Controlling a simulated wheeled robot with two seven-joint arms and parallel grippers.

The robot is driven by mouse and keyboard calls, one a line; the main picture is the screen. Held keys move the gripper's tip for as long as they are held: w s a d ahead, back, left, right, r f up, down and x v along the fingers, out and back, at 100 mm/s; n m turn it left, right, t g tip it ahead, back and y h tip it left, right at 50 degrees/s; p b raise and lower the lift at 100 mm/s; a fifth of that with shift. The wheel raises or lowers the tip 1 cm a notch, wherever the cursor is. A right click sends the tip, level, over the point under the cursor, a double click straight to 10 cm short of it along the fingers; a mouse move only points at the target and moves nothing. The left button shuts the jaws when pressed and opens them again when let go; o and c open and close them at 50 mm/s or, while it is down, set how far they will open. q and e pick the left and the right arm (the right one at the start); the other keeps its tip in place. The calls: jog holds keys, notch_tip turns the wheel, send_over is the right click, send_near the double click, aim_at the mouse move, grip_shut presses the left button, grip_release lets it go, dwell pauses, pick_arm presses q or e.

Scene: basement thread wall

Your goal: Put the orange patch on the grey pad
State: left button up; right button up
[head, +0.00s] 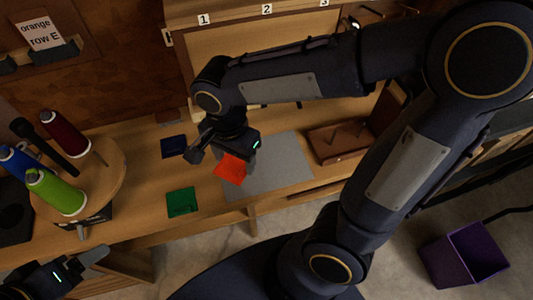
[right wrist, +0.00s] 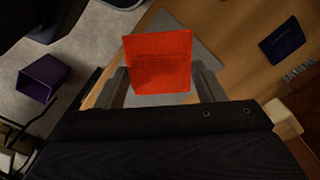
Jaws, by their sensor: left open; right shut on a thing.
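The orange patch (head: 231,168) is in the jaws of my right gripper (head: 222,156), at the left part of the grey pad in the head view. In the right wrist view the patch (right wrist: 159,62) spans the gap between the two fingers (right wrist: 160,88). The grey pad (head: 283,165) lies flat on the wooden bench, and part of it shows behind the patch in the right wrist view (right wrist: 178,32). I cannot tell whether the patch touches the pad. My left gripper (head: 92,268) is open and empty at the lower left, off the bench's front edge.
A dark blue patch (head: 174,147) and a green patch (head: 182,202) lie left of the pad. A round stand (head: 110,175) with several thread spools is further left. A purple bin (head: 465,256) stands on the floor.

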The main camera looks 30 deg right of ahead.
jog(key=w+d+f, duration=0.2)
jog(key=d, duration=0.2)
send_over(263, 162)
jog(key=f, duration=0.5)
jog(key=shift+s+a+f, duration=0.15)
jog(key=shift+a, duration=0.1)
jog(key=shift+d+f+b, duration=0.15)
jog(key=shift+f+b, duration=0.1)
jog(key=shift+f, duration=0.7)
jog(key=shift+d+f+b, duration=0.15)
jog(key=shift+f+b, duration=0.05)
jog(key=shift+f, duration=0.75)
jog(key=shift+f, duration=0.15)
jog(key=o, duration=0.9)
jog(key=shift+o, duration=0.2)
